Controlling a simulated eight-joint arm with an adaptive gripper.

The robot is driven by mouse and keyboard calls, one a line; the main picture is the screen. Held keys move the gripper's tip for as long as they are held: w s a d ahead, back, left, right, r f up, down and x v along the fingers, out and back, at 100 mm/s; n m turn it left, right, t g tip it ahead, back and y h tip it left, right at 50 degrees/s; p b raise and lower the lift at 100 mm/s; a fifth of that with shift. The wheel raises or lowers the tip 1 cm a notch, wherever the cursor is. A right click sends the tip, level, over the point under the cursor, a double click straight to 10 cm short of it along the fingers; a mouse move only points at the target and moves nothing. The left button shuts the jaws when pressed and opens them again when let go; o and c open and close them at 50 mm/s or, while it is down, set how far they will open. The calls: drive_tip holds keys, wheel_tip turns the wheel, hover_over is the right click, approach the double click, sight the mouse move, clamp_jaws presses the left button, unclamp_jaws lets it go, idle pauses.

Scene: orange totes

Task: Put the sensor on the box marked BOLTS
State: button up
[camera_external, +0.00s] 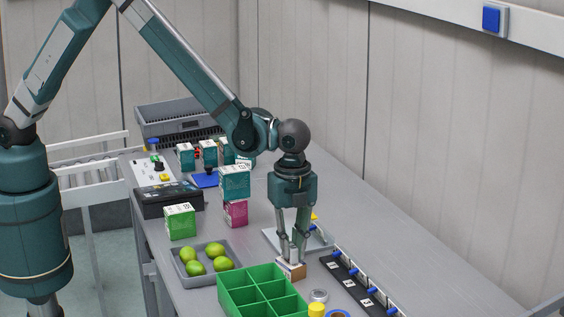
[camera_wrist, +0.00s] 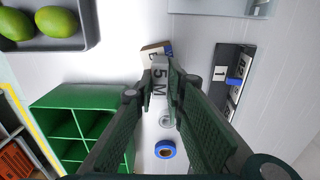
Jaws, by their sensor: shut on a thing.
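My gripper (camera_external: 291,257) is low over the table, fingers pointing down, shut on a small pale grey block (camera_wrist: 160,80) with dark characters like "5 M". I cannot tell surely whether this block is the sensor. Just beyond the fingertips in the wrist view is a small tan and white box (camera_wrist: 150,50) with a partly hidden letter; the same box (camera_external: 291,271) shows under the fingers outside. Whether block and box touch is unclear. Cartons stand farther back: green (camera_external: 180,222), teal (camera_external: 234,182) and magenta (camera_external: 236,213). I cannot read BOLTS on any of them.
A green divided bin (camera_external: 262,290) and a grey tray of limes (camera_external: 205,275) are left of my gripper. A black numbered strip with blue parts (camera_external: 355,283) is to the right. A tape roll (camera_wrist: 165,149) lies near.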

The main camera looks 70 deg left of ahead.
sight(292, 246)
drive_tip(key=shift+f, duration=0.15)
drive_tip(key=o, duration=0.9)
wheel_tip(292, 246, up, 12)
drive_tip(key=shift+r, duration=0.2)
idle(0.4)
idle(0.5)
drive_tip(key=shift+a, duration=0.1)
